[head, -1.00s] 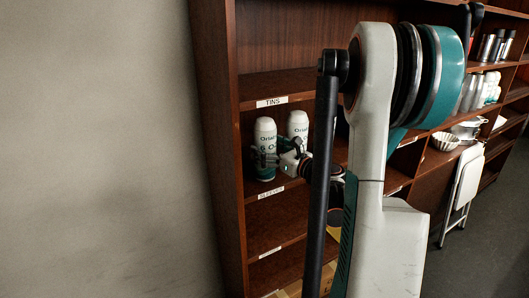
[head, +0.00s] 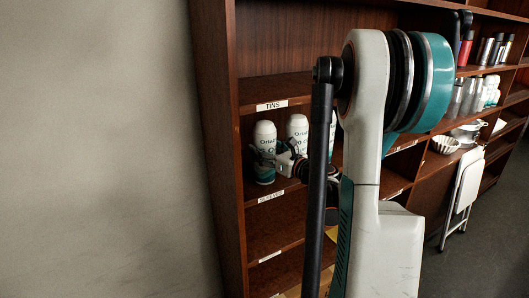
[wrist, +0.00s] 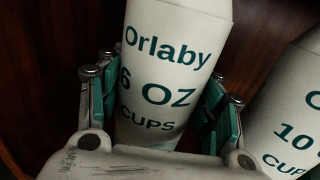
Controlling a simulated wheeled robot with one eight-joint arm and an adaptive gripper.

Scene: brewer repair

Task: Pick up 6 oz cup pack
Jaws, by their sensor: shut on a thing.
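The 6 oz cup pack (wrist: 160,75) is a white sleeve with teal lettering that reads "Orlaby 6 OZ CUPS". In the head view it is the left pack (head: 265,145) in the shelf bay under the "TINS" label. My gripper (wrist: 160,110) has a finger on each side of its lower part and is shut on it. In the head view my gripper (head: 272,160) reaches in from the right, covering part of the pack. I cannot tell whether the pack's base touches the shelf.
A 10 oz cup pack (wrist: 290,120) stands close on the right; it also shows in the head view (head: 297,128). The brown bookcase's left side panel (head: 215,130) is near the pack. A "SLEEVES" label (head: 271,196) marks the shelf edge below.

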